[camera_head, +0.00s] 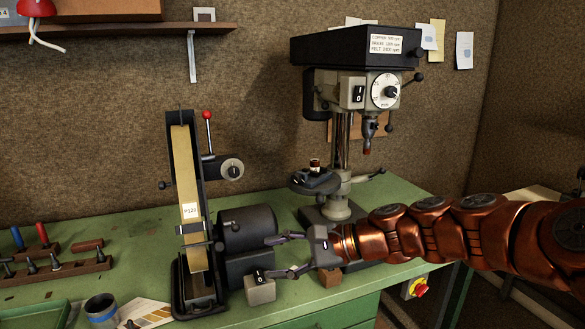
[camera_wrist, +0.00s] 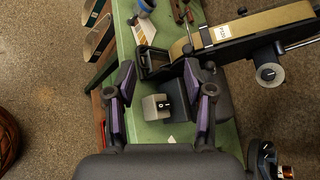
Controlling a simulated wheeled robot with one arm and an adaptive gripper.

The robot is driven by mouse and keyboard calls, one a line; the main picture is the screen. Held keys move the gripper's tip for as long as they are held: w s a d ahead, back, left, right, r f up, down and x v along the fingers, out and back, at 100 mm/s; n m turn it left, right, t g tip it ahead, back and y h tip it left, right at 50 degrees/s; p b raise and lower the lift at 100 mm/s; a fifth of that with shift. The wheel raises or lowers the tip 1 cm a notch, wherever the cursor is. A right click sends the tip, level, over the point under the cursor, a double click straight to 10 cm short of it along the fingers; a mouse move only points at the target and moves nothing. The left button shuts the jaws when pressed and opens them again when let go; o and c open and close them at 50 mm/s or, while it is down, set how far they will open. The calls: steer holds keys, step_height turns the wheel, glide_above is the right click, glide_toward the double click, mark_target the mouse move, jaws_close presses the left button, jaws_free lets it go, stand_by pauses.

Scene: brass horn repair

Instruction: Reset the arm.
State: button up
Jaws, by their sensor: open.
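My gripper (camera_head: 266,258) is open and empty at the end of my copper-coloured arm, which reaches in from the right in the head view. Its fingers point left, towards the belt sander (camera_head: 188,210) and its dark motor (camera_head: 247,229). In the wrist view my gripper (camera_wrist: 158,72) shows its two fingers spread wide. A small grey switch box (camera_head: 260,290) marked 0 and 1 sits beside the motor. It also shows between the fingers in the wrist view (camera_wrist: 156,107), and I cannot tell any contact.
A drill press (camera_head: 344,110) stands behind my gripper on the green bench (camera_head: 130,223). A tool rack (camera_head: 60,268), a blue-banded cup (camera_head: 102,309) and sandpaper strips (camera_head: 150,314) lie at the left. A red stop button (camera_head: 420,290) is at the bench's right.

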steer(key=s+d+f+n+g+h, duration=0.2)
steer(key=s+f+n+h, duration=0.15)
steer(key=s, duration=0.35)
steer(key=s+d+f+n+g+h, duration=0.1)
steer(key=s+f+n+h, duration=0.1)
steer(key=s+f+n, duration=0.45)
steer(key=s+d+f+h, duration=0.2)
steer(key=s+d+h, duration=0.2)
steer(key=s+d, duration=0.4)
steer(key=s+d+f+n+g+h, duration=0.1)
steer(key=s+d+f+h, duration=0.2)
steer(key=s+d, duration=0.5)
steer(key=shift+d+g+h, duration=0.3)
steer(key=shift+d+h, duration=0.15)
steer(key=shift+d, duration=0.3)
steer(key=shift+f, duration=0.1)
steer(key=shift+c, duration=0.3)
